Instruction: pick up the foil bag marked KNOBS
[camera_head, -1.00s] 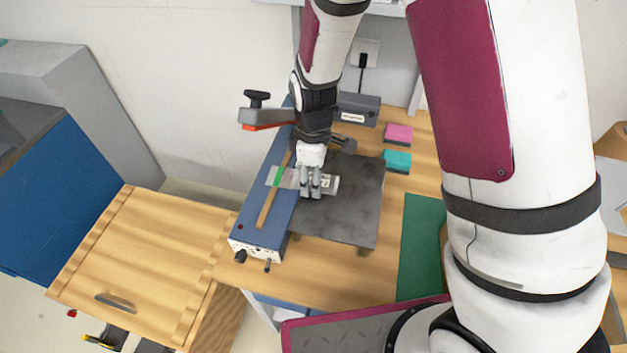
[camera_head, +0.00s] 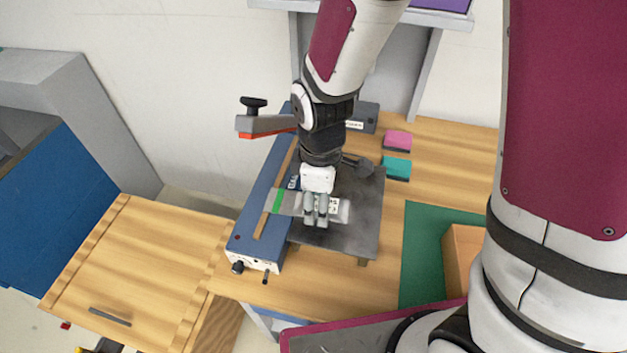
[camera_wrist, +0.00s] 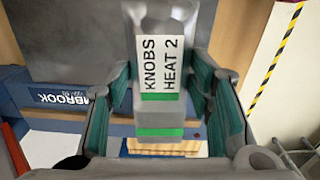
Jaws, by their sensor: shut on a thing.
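The foil bag marked KNOBS (camera_wrist: 160,98) is silvery, with green stripes and a white label reading "KNOBS HEAT 2" in the wrist view. In the head view the bag (camera_head: 287,202) lies crosswise over the dark plate and the edge of the blue sealer. My gripper (camera_head: 316,222) points down and is shut on the bag's middle, hiding part of its label. In the wrist view its green-padded fingers stand on both sides of the bag. The bag seems a little above the plate, but the gap is hard to judge.
The blue sealer (camera_head: 250,245) has a raised lever arm (camera_head: 268,124) at left. The dark plate (camera_head: 350,240) is beside it. Pink (camera_head: 398,139) and teal (camera_head: 397,166) blocks sit behind right. A green mat (camera_head: 422,280) lies right. A wooden lid (camera_head: 135,260) is at left.

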